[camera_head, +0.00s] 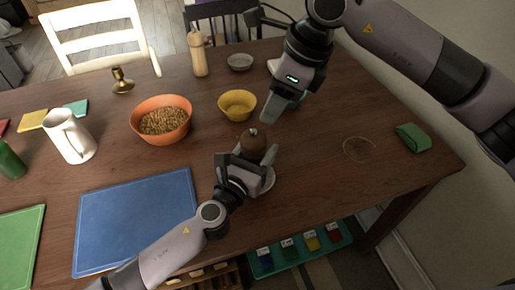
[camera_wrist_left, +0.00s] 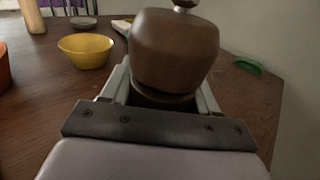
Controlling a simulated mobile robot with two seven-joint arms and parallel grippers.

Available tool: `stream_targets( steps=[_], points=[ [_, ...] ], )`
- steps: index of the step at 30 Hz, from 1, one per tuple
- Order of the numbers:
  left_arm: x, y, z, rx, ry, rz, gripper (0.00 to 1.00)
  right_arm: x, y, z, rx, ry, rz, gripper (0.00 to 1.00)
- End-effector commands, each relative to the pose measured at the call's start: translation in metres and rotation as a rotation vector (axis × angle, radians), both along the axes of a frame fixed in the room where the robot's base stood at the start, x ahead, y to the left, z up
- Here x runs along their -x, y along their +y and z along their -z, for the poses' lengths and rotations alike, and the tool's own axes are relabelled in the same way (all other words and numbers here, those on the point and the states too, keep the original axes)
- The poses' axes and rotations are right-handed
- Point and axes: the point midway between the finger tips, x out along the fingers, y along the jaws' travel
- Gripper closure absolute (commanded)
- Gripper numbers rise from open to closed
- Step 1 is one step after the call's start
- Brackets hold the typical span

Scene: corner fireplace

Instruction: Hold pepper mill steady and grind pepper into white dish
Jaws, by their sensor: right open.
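The dark brown pepper mill (camera_head: 254,146) has a silver knob on top and is gripped by my left gripper (camera_head: 257,166). In the left wrist view the mill (camera_wrist_left: 172,50) fills the space between the two fingers; its lower part is hidden. The white dish (camera_head: 268,182) lies under the mill and left gripper, with only part of its rim showing. Whether the mill touches it cannot be told. My right gripper (camera_head: 283,103) is open and empty, above and a little right of the mill's knob, apart from it.
A yellow bowl (camera_head: 238,104) and an orange bowl (camera_head: 161,119) of grainy food stand behind and left. A light wooden mill (camera_head: 198,54) stands farther back. A blue board (camera_head: 135,218) and white mug (camera_head: 69,136) lie left. A green sponge-like item (camera_head: 412,137) sits right; the table between is mostly clear.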

Motion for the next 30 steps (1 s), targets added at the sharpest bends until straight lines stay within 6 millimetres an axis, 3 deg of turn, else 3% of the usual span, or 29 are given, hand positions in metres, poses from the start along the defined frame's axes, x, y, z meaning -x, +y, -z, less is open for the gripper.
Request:
stream_targets(
  steps=[1,4,5,11,30],
  points=[
    [0.000,0.000,0.000,0.000,0.001,0.000,0.79,0.000,0.000,0.000,0.000,0.000,0.000,0.54],
    [0.000,0.000,0.000,0.000,0.001,0.000,0.79,0.000,0.000,0.000,0.003,-0.002,-0.008,0.22],
    [0.000,0.000,0.000,0.000,0.001,0.000,0.79,0.000,0.001,0.000,0.005,-0.004,-0.017,0.17],
    [0.000,0.000,0.001,0.000,0.001,0.000,0.79,-0.002,0.006,-0.001,0.051,-0.044,-0.186,0.17],
    [0.000,0.000,0.001,-0.001,0.002,0.000,0.79,-0.011,0.028,-0.007,0.266,-0.202,-1.188,0.17]
  ],
)
